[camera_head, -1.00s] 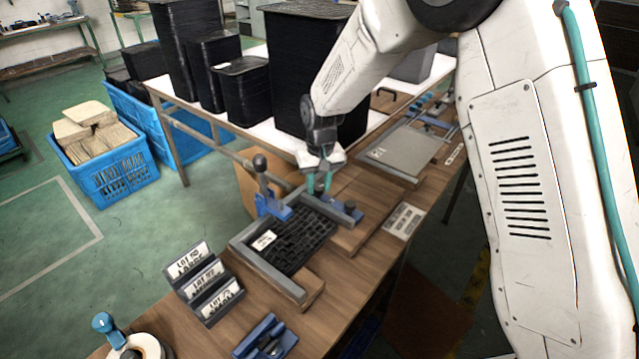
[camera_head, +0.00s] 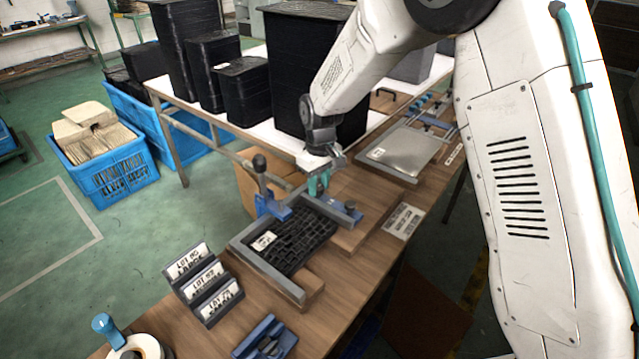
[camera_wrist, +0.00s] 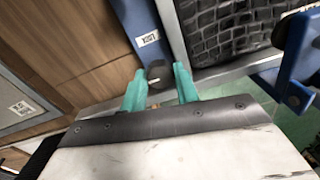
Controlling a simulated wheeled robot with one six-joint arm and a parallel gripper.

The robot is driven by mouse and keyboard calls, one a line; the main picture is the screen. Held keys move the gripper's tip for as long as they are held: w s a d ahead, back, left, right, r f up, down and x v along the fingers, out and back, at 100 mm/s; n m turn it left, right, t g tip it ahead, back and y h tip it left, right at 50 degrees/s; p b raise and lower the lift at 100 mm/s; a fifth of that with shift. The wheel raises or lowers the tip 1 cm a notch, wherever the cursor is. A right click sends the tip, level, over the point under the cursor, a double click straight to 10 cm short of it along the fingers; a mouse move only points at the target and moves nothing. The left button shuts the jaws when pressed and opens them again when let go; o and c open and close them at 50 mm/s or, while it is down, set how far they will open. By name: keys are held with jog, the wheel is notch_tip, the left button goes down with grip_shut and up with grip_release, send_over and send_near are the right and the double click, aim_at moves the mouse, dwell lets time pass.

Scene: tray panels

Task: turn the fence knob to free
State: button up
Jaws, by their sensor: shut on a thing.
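The fence is a blue bar (camera_head: 338,213) along the right side of the black tray panel (camera_head: 295,244); it also shows in the wrist view (camera_wrist: 140,25). A dark round knob (camera_wrist: 158,73) sits on the bar in the wrist view, between the teal fingers of my gripper (camera_wrist: 160,86). My gripper is shut on this knob. In the head view my gripper (camera_head: 318,184) is low at the far end of the bar, and its fingers hide the knob. A small white label (camera_wrist: 147,39) is on the bar; its text is too small to read surely.
A blue clamp (camera_head: 272,207) with a dark upright handle stands left of my gripper, and shows at right in the wrist view (camera_wrist: 292,75). Tall black tray stacks (camera_head: 300,75) stand behind. Lot signs (camera_head: 205,280) stand at the front left.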

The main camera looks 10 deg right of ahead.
aim_at(319, 187)
jog(key=o, duration=1)
jog(key=shift+c, duration=0.2)
notch_tip(319, 187, up, 8)
jog(key=shift+w+d+f, duration=0.1)
jog(key=s+d+r+m, duration=0.2)
jog(key=s+d+r, duration=0.3)
jog(key=s, duration=0.7)
jog(key=s+d+r+m+t, duration=0.1)
jog(key=s+d+r+m, duration=0.2)
jog(key=s, duration=1)
jog(key=s+d+r+m, duration=0.2)
jog(key=s+d+r, duration=0.5)
jog(key=s+d, duration=0.4)
jog(key=shift+s+d+t, duration=0.15)
jog(key=shift+s+t, duration=0.15)
jog(key=shift+s, duration=0.45)
